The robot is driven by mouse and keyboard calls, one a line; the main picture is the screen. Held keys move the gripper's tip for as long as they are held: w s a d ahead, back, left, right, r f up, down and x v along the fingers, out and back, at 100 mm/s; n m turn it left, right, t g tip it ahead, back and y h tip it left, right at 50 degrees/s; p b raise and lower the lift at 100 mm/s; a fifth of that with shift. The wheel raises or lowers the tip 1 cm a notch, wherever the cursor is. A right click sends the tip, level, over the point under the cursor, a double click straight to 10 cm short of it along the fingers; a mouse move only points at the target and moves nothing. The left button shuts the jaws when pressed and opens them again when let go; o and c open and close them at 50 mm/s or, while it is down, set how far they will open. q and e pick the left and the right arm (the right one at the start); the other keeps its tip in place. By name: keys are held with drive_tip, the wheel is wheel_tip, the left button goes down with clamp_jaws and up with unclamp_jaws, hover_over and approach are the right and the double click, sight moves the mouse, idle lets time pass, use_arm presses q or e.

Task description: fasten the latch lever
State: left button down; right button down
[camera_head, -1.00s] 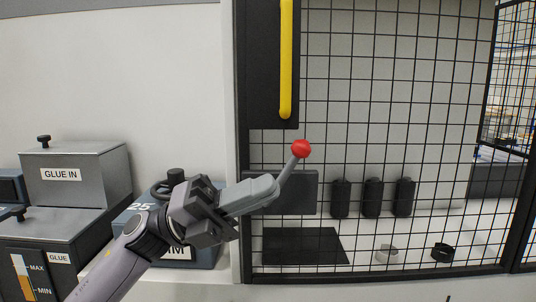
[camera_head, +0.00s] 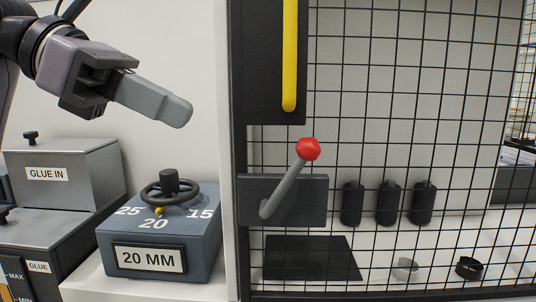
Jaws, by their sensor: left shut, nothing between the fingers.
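The latch lever (camera_head: 285,186) is a grey rod with a red ball knob (camera_head: 308,149) at its upper end. It is mounted on a dark plate (camera_head: 313,205) at the left side of the mesh door and tilts up and to the right. My left gripper (camera_head: 183,113) is at the upper left, shut and empty. It is apart from the lever, above and to its left. My right gripper is not in view.
A black mesh door (camera_head: 420,110) fills the right, with a yellow handle (camera_head: 289,60) above the lever. A blue box (camera_head: 195,245) with a handwheel (camera_head: 169,190) and a grey glue box (camera_head: 70,180) stand at lower left. The white wall between gripper and door is clear.

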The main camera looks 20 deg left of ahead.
use_arm(q)
drive_tip(key=shift+a+r+t+y, duration=0.35)
drive_tip(key=shift+a+t+y, duration=0.05)
drive_tip(key=shift+a, duration=0.25)
drive_tip(key=shift+d, duration=0.1)
drive_tip(key=p, duration=0.1)
hover_over(268, 206)
wheel_tip(268, 206, down, 7)
drive_tip(key=shift+r, duration=0.1)
